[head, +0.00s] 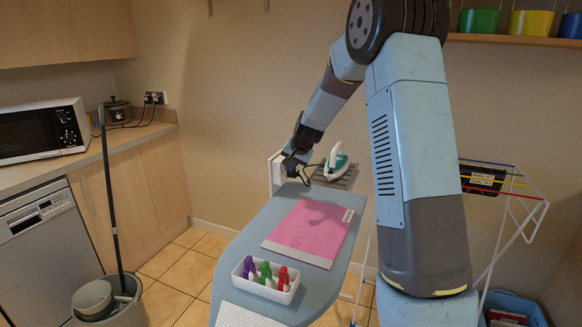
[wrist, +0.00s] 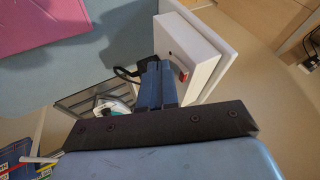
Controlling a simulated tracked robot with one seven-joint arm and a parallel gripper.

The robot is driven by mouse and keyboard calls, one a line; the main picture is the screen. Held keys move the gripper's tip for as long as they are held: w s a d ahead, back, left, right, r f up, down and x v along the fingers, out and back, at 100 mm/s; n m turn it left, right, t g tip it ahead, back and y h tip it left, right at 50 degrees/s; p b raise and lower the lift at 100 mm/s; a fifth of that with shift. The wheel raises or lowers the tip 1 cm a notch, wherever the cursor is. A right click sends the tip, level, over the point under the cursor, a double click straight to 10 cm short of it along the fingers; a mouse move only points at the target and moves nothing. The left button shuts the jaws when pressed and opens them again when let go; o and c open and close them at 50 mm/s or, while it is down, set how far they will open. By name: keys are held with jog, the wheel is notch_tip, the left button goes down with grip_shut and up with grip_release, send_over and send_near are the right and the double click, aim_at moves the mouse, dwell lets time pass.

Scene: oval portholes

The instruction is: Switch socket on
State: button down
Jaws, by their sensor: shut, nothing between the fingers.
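The socket is a white box on a white panel at the far end of the ironing board; it shows in the wrist view (wrist: 196,52), and its panel shows partly behind my gripper in the head view (head: 276,172). A small red switch (wrist: 183,75) sits on the socket's face, beside my fingers. My gripper (wrist: 160,68) is shut and empty, close in front of the socket; it also shows in the head view (head: 291,170). I cannot tell whether the fingers touch the switch. A black cord (wrist: 125,73) loops beside the fingers, its plug end hidden.
The ironing board (head: 235,255) bears a pink cloth (head: 310,228) and a white tray of colored pegs (head: 266,283). A white and teal iron (head: 335,164) stands on a grey rest near my gripper. A drying rack (head: 510,185) stands at right, a counter (head: 130,140) at left.

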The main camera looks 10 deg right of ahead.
jog(key=shift+w+a+f, duration=0.1)
jog(key=shift+a+f, duration=0.05)
jog(key=shift+a, duration=0.05)
jog(key=shift+r, duration=0.2)
jog(key=shift+r, duration=0.65)
dwell(0.4)
